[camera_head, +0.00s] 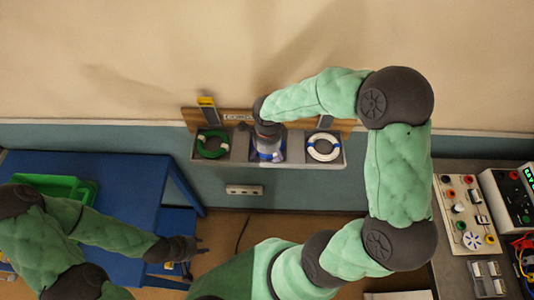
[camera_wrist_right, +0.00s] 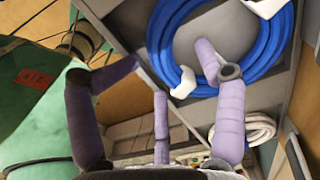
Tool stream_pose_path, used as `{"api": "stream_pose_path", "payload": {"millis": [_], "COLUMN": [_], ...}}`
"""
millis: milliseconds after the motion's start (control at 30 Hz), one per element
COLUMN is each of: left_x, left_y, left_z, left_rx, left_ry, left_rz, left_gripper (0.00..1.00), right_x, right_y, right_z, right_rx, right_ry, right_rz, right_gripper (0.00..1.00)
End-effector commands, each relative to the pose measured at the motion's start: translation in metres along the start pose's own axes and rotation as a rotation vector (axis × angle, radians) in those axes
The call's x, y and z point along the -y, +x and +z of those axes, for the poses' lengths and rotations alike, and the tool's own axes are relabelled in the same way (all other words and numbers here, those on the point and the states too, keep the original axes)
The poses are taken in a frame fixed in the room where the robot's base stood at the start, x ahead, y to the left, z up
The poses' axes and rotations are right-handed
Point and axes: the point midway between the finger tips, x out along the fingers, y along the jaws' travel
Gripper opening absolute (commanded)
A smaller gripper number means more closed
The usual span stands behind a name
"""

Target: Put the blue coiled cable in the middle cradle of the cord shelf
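The cord shelf (camera_head: 310,165) hangs on the wall, with a green coil (camera_head: 212,144) in its left cradle and a white coil (camera_head: 323,147) in its right cradle. The blue coiled cable (camera_wrist_right: 163,50) lies in the middle cradle, by white hooks, in the right wrist view. In the head view my right gripper (camera_head: 268,144) is over it and mostly hides it. My right gripper's purple fingers (camera_wrist_right: 165,85) are spread apart; one overlaps the blue coil in the picture, and I cannot tell whether it touches. My left gripper (camera_head: 192,254) is open and empty, low beside the blue table.
A blue table (camera_head: 130,190) with a green tray (camera_head: 50,184) stands at the left. A grey bench (camera_head: 455,170) with electronic panels (camera_head: 467,214) stands at the right. A wall socket strip (camera_head: 244,190) is below the shelf.

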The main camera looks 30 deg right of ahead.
Motion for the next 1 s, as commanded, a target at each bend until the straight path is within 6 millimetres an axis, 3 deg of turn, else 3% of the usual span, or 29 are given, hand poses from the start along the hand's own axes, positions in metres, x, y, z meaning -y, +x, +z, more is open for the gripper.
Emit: {"api": "stream_pose_path", "payload": {"millis": [367, 567, 667, 1000], "left_x": [0.0, -0.004, -0.007, -0.007], "left_y": [-0.001, -0.012, -0.02, -0.021], "left_z": [0.0, 0.001, 0.001, 0.001], "left_rx": [0.0, 0.001, 0.0, 0.001], "left_ry": [0.0, 0.0, 0.0, 0.0], "left_rz": [0.0, 0.0, 0.0, 0.0], "left_gripper": [0.35, 0.35, 0.35, 0.35], "right_x": [-0.004, -0.004, -0.001, 0.001], "right_y": [0.002, -0.009, -0.02, -0.092], "right_z": [-0.002, -0.002, -0.001, 0.0], "right_rx": [-0.009, -0.008, -0.005, -0.002], "right_ry": [-0.005, -0.004, -0.003, -0.002], "right_rz": [0.012, 0.01, 0.003, -0.003], "right_gripper": [0.55, 0.55, 0.55, 0.55]}}
